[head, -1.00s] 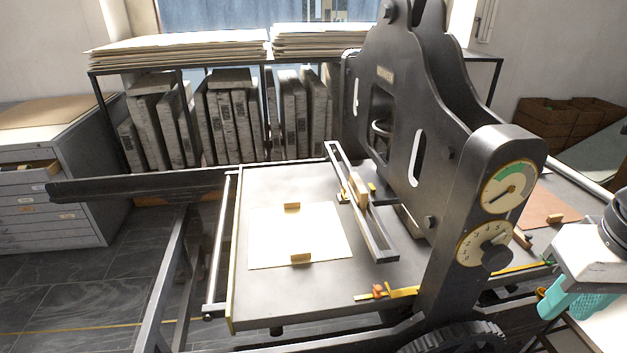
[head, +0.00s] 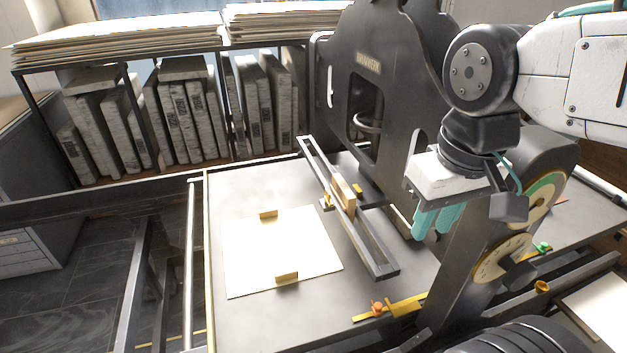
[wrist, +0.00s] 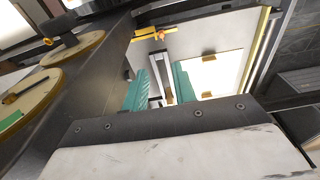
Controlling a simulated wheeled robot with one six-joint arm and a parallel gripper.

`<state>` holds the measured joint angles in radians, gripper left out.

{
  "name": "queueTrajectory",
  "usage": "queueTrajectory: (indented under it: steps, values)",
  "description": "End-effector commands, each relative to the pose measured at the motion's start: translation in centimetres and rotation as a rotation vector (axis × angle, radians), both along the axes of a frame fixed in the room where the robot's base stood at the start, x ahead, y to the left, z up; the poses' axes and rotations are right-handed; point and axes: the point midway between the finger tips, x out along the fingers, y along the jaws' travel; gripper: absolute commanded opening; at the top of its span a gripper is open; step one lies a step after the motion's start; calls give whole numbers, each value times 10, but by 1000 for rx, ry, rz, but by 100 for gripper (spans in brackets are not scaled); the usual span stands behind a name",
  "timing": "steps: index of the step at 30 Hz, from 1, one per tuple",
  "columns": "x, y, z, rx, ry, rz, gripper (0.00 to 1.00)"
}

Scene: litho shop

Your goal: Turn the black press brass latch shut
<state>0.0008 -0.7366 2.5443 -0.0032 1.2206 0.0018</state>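The black press (head: 460,270) fills the middle and right of the head view. A flat brass strip with an orange knob (head: 376,309) lies along the front edge of its bed; it also shows in the wrist view (wrist: 160,34). Small brass pieces (head: 327,203) sit beside a tan block on the bed's slotted frame (head: 372,240). I cannot tell for sure which brass part is the latch. My gripper (head: 435,228) hangs above the bed, beside the press's upright, its teal fingers apart and empty. The fingers (wrist: 159,90) also show in the wrist view, above the bed.
White paper (head: 280,250) lies on the bed between two brass tabs. Two dials (head: 502,258) on the upright stand close to my gripper's right. A rack of stones (head: 180,115) is behind. A green knob (head: 543,247) sits further right.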

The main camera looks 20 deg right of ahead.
Motion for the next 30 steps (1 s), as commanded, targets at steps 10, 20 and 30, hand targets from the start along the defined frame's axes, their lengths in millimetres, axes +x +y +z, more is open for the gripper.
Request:
queueTrajectory:
  steps: [10,20,30]
  values:
    - [99,3,8,2,42,-1,27]
    - [218,12,-25,3,79,2,27]
    - [314,21,-90,3,109,3,27]
